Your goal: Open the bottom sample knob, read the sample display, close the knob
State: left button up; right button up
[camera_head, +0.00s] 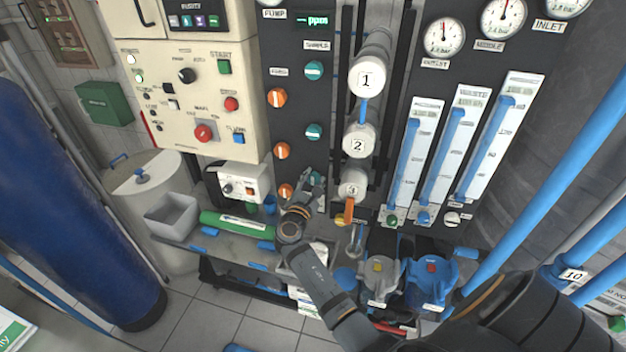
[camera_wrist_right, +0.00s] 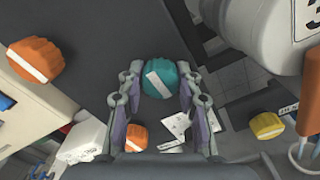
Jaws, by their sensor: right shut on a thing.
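The bottom sample knob, round and teal with a white bar, sits between the fingers of my right gripper in the right wrist view (camera_wrist_right: 158,80). My right gripper (camera_wrist_right: 160,95) is shut on it, one finger on each side; the white bar is tilted. In the head view my right gripper (camera_head: 304,186) reaches the foot of the dark panel and mostly hides that knob. Two more teal knobs, an upper one (camera_head: 314,70) and a middle one (camera_head: 314,132), are above it. A small dark display (camera_head: 312,20) with teal characters is above the SAMPLE label; I cannot read it. My left gripper is not in view.
Orange knobs (camera_head: 277,97) line the panel's left column. White numbered cylinders (camera_head: 367,80) stand close on the right, with an orange handle (camera_head: 349,210) below. A grey bin (camera_head: 172,215) and green bottle (camera_head: 237,225) are at the left. Grey and blue pumps (camera_head: 432,285) stand lower right.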

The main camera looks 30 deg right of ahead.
aim_at(316, 147)
jog(key=o, duration=1.2)
jog(key=shift+c, duration=0.2)
jog(key=shift+r, duration=0.1)
notch_tip(316, 147, up, 10)
jog(key=shift+f, duration=0.1)
jog(key=shift+f, duration=0.1)
